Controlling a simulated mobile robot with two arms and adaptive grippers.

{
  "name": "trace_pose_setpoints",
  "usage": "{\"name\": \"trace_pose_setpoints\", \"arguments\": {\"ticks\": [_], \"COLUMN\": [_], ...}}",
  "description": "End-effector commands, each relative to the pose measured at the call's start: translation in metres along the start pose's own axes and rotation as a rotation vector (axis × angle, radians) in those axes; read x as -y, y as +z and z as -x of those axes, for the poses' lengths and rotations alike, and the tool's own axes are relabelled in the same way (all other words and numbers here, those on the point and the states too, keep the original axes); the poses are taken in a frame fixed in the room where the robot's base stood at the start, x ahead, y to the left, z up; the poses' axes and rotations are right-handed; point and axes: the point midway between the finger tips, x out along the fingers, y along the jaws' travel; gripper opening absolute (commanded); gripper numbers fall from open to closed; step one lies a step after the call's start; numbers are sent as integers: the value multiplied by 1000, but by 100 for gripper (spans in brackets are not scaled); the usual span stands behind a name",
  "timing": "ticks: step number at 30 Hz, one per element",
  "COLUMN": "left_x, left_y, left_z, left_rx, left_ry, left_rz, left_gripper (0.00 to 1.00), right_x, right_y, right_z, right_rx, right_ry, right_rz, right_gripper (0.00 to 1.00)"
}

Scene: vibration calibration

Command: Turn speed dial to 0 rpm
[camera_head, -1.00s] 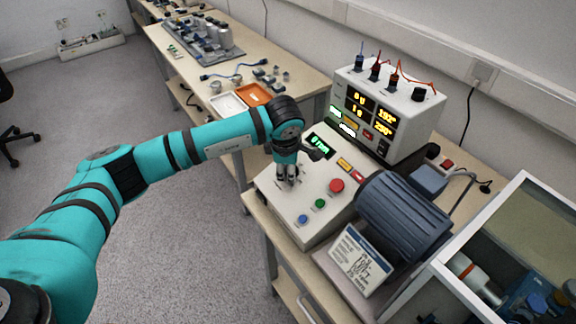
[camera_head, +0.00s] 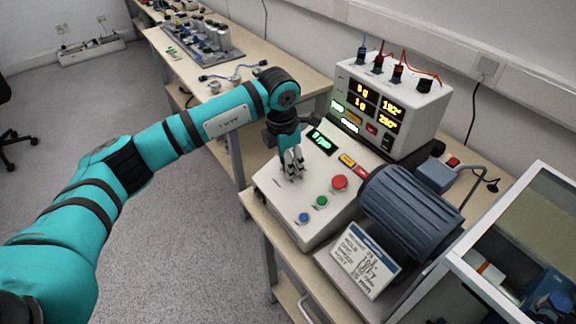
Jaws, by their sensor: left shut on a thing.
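My left gripper (camera_head: 292,174) points down onto the upper left of the white control panel (camera_head: 307,214), its fingers shut on the speed dial. The dial is mostly hidden between the fingers. A small display (camera_head: 320,142) with green digits, just above the gripper on the panel, seems to read 0 rpm. My right gripper is not in view.
A red button (camera_head: 339,182), a green button (camera_head: 322,201) and a blue button (camera_head: 304,217) are to the right of and below my fingers. A grey motor (camera_head: 410,212) stands at the right. A white meter box (camera_head: 390,108) stands behind.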

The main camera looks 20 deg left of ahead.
Motion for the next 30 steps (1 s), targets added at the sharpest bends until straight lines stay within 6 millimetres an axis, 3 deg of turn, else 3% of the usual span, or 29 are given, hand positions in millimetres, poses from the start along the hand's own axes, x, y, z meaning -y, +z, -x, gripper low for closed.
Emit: {"name": "trace_pose_setpoints", "arguments": {"ticks": [18, 30], "left_x": [-3, -3], "left_y": [-1, -1], "left_z": [0, 0], "left_rx": [1, 2], "left_ry": [-182, -261], "left_rz": [548, 778], "left_gripper": [6, 6], "right_x": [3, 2], "right_y": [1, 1], "right_z": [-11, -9], "right_rx": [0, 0], "right_ry": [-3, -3], "right_rz": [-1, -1], "right_gripper": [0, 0]}}
